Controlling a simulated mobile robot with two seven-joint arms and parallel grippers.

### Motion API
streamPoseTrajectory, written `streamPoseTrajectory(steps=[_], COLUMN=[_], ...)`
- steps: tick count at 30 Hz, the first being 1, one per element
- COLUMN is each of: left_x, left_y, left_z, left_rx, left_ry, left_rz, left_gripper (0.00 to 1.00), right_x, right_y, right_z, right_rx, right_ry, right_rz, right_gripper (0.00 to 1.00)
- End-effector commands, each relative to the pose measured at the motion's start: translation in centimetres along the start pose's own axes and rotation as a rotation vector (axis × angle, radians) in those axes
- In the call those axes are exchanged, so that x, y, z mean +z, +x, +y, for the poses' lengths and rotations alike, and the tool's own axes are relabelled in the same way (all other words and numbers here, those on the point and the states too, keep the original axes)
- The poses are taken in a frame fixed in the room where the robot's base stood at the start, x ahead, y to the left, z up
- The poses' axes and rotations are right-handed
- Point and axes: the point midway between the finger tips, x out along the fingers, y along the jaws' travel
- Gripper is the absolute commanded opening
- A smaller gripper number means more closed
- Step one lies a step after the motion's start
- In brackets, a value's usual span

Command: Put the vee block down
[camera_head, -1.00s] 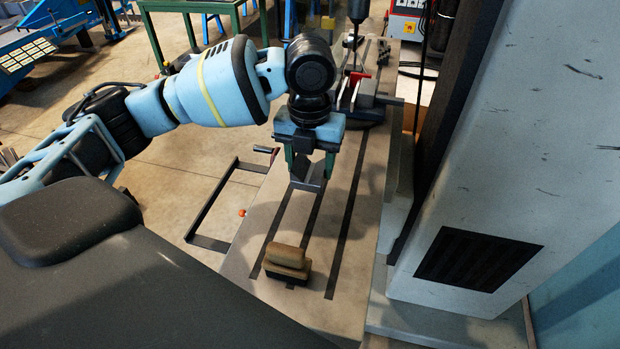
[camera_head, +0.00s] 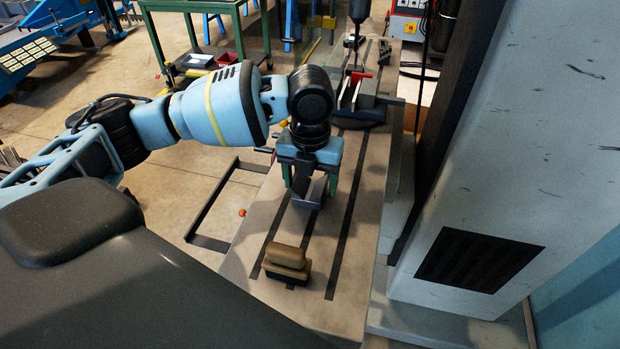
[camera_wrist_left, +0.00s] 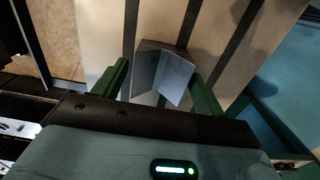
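The vee block (camera_head: 309,193), a grey metal block with angled faces, is on the slotted machine table (camera_head: 262,215), behind the tan-topped block. It appears to rest on the surface. My left gripper (camera_head: 311,186) points down over it, with one green finger on each side. In the left wrist view, the vee block (camera_wrist_left: 164,70) lies between the fingers and partly beyond their tips. A gap shows beside the left finger; the right finger is very close to the block, and contact there is unclear. My right gripper is not in view.
A tan-topped block on a dark base (camera_head: 287,260) stands nearer on the table. A vise with a red part (camera_head: 357,88) is at the far end, under the spindle (camera_head: 358,12). A crank handle (camera_head: 264,150) is at the left edge. The grey machine column (camera_head: 520,170) rises at right.

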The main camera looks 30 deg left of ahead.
Motion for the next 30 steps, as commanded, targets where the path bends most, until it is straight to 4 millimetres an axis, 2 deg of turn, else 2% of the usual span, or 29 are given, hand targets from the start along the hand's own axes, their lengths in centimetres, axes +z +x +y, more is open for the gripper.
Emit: streamPoseTrajectory(steps=[9,13,17,24,30], left_x=[0.0,0.1,0.1,0.1,0.1], left_y=[0.0,-0.8,-2.8,-7.8,-10.8], left_z=[0.0,0.0,-0.1,-0.1,-0.1], left_rx=[0.0,-0.001,-0.002,-0.002,-0.001], left_ry=[0.0,0.0,0.0,0.0,-0.001], left_rz=[0.0,-0.002,-0.003,-0.003,-0.001], left_gripper=[0.76,0.76,0.76,0.76,0.76], right_x=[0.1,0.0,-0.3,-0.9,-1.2], right_y=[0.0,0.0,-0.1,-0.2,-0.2], right_z=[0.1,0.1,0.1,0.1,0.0], right_rx=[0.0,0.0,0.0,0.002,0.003], right_ry=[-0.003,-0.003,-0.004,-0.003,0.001], right_rz=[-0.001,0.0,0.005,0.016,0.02], right_gripper=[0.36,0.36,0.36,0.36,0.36])
